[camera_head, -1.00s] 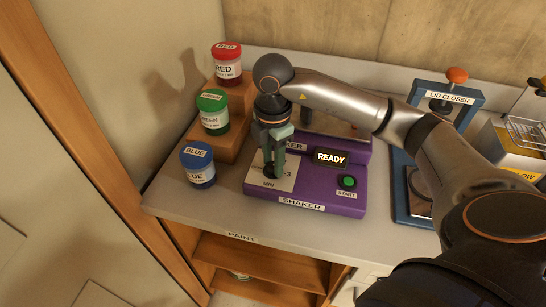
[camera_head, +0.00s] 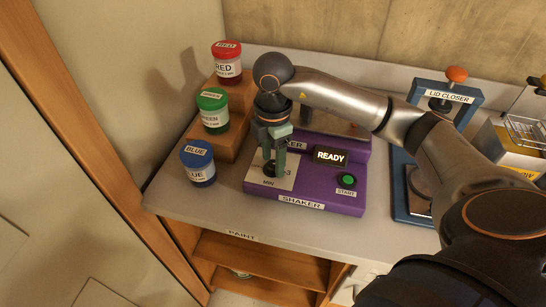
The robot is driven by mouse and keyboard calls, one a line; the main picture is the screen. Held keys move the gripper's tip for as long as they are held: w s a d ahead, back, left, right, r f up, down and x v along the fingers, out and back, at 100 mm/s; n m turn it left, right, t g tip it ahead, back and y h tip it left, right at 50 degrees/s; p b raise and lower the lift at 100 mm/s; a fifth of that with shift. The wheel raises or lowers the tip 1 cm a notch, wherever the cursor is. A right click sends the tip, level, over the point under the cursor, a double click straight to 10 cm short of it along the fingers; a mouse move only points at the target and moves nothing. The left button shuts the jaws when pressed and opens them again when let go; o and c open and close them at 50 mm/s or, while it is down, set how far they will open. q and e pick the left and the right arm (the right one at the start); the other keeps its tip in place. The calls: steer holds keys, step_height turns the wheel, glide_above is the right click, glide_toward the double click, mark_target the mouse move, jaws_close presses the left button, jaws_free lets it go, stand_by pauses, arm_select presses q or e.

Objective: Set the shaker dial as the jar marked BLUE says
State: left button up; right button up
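The purple shaker (camera_head: 332,200) stands on the counter with a lit READY display (camera_head: 331,156) and a green START button (camera_head: 348,180). Its black dial (camera_head: 269,170) sits on a pale plate marked MIN, and a 3 shows at the plate's right. My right gripper (camera_head: 273,168) points down over the dial, with its green fingers around it. The fingers look closed on the dial's knob, which they partly hide; the dial's setting is unclear. The jar marked BLUE (camera_head: 198,166) stands at the counter's left; its small label print is too fine to read. My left gripper is out of view.
A green jar (camera_head: 213,111) and a red jar (camera_head: 227,62) stand on wooden steps (camera_head: 233,136) behind the blue jar. A blue-framed lid closer (camera_head: 470,108) stands right of the shaker. A wire basket (camera_head: 524,131) is at far right. The front counter strip is clear.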

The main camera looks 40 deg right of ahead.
mark_target(273, 163)
steer(key=shift+o, duration=0.4)
steer(key=shift+r, duration=0.35)
step_height(273, 163, up, 12)
steer(key=p, duration=0.1)
steer(key=shift+p, duration=0.3)
steer(key=shift+f, duration=0.15)
